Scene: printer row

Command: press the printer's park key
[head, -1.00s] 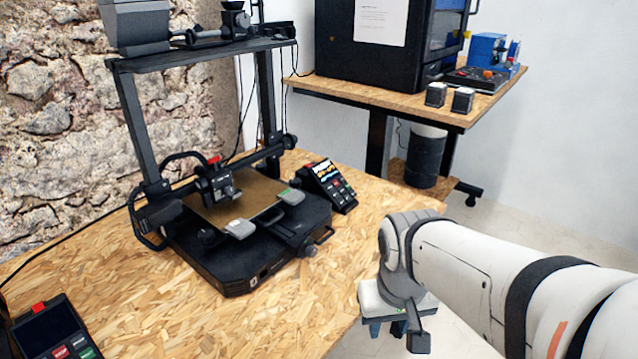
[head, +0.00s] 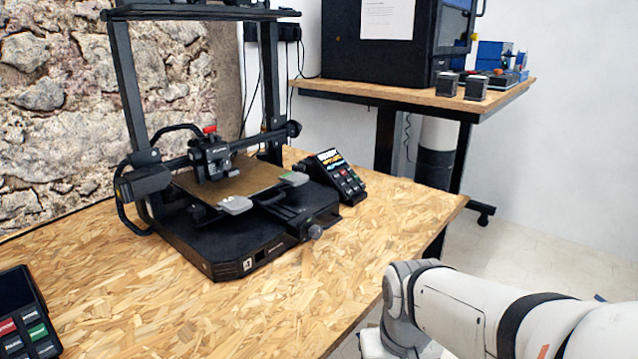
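The black open-frame printer (head: 245,235) stands on the wood-chip bench with a brown bed plate. A small black control panel (head: 340,178) with a lit screen and several keys stands at its right side. Another black panel (head: 22,312) is cut off at the bottom left, with red, dark and green keys whose labels are not clear. My arm enters from the lower right, and its wrist is at the bottom edge, right of the bench. My gripper's fingers are out of frame.
The wood-chip bench (head: 240,310) is bare in front of the printer and right of the panel. A second table (head: 400,93) at the back holds a large black enclosure (head: 375,45) and small dark boxes (head: 461,86). A stone wall stands behind on the left.

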